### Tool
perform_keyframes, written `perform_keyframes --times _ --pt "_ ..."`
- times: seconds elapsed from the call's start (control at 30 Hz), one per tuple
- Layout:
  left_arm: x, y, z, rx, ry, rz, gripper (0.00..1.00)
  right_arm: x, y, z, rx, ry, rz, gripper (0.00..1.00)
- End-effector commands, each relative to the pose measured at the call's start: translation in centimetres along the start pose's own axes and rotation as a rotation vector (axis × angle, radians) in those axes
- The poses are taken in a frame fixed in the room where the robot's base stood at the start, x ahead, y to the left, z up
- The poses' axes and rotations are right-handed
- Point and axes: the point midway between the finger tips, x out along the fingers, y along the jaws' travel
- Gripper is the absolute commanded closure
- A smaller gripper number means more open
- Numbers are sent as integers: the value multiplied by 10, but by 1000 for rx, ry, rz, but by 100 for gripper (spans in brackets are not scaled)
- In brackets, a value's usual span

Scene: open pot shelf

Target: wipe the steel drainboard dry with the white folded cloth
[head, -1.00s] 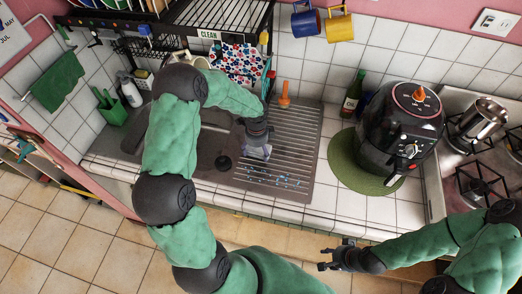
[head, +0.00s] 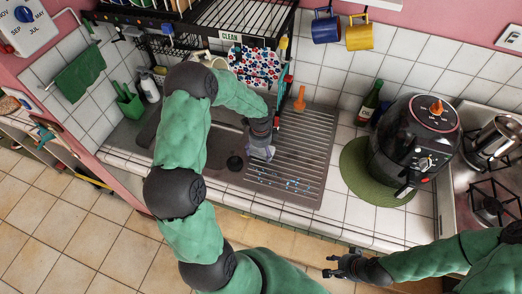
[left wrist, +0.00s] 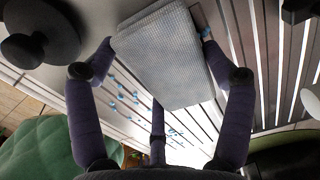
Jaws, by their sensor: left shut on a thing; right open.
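The ribbed steel drainboard (head: 314,150) lies right of the sink basin, with blue-tinted water drops (head: 303,186) near its front edge. My left gripper (head: 261,152) is over the drainboard's left side, beside the basin. In the left wrist view its purple fingers are shut on the white folded cloth (left wrist: 168,58), a textured pad lying flat over the ribs. Several drops (left wrist: 135,98) show there on the ribs beside and below the cloth. In the head view the gripper and arm mostly hide the cloth. My right gripper (head: 345,265) is open and empty in front of the counter.
A dish rack (head: 240,30) stands behind the basin. An orange-handled tool (head: 300,98) stands at the drainboard's back edge. A black air fryer (head: 412,140) on a green mat (head: 362,180), a bottle (head: 369,102) and the stove are to the right. White tile between drainboard and mat is clear.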

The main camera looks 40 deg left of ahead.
Motion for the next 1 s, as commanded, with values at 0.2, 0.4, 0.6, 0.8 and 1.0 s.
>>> perform_keyframes --times 0.2,0.4,0.6,0.8,1.0 --pt "-20 -1 0 0 0 -2 45 -15 -5 0 0 0 0 59" --pt "-37 -1 0 0 0 -2 45 -27 -10 1 0 0 0 59" --pt "-54 -1 0 0 0 -3 45 -39 -14 1 0 0 0 59" --pt "-60 0 0 0 0 -2 45 -42 -15 2 0 0 0 59" --pt "-59 0 0 0 0 -2 45 -41 -15 2 0 0 0 59"
